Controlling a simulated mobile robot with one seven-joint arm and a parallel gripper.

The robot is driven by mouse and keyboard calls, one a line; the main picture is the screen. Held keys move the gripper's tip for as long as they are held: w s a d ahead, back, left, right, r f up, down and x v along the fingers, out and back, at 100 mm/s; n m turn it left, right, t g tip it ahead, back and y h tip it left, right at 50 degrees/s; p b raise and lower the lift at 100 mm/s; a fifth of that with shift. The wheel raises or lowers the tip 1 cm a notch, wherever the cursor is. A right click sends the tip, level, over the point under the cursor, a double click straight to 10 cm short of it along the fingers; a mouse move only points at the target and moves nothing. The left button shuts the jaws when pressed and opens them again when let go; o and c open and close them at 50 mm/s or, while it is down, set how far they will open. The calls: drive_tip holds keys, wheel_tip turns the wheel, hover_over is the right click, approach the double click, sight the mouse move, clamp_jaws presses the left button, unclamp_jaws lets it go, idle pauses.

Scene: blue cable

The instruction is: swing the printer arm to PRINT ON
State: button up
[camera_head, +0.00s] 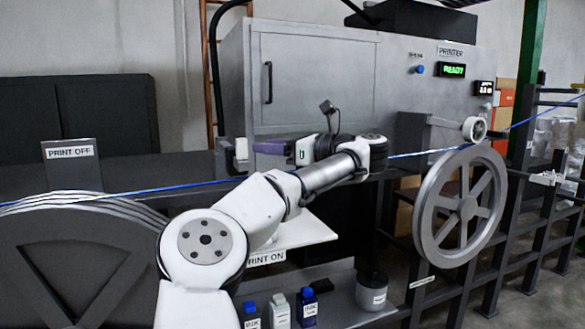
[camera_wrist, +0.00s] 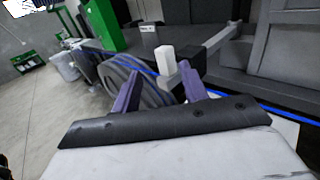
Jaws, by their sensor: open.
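My gripper (camera_head: 268,147) is open, its purple fingers pointing left in the head view, just right of a small white block (camera_head: 240,148). In the wrist view the white block (camera_wrist: 167,59) stands upright beyond my open fingers (camera_wrist: 160,90), roughly between them. It appears to be the handle of a grey bar (camera_wrist: 216,43), probably the printer arm. I see no contact between fingers and block. The PRINT OFF sign (camera_head: 70,152) stands on a dark plate at the left. The PRINT ON label (camera_head: 266,258) is on the white plate's edge, partly hidden by my arm.
The blue cable (camera_head: 150,190) runs across, passing behind my arm. The grey printer cabinet (camera_head: 315,75) stands behind it. A large reel (camera_head: 80,260) is at left and a spoked wheel (camera_head: 460,208) at right. Bottles (camera_head: 307,305) and a pot (camera_head: 372,290) stand on the low shelf.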

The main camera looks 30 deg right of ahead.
drive_tip(key=shift+b+v, duration=2.25)
drive_tip(key=shift+b, duration=1.45)
drive_tip(key=shift+s+f, duration=0.1)
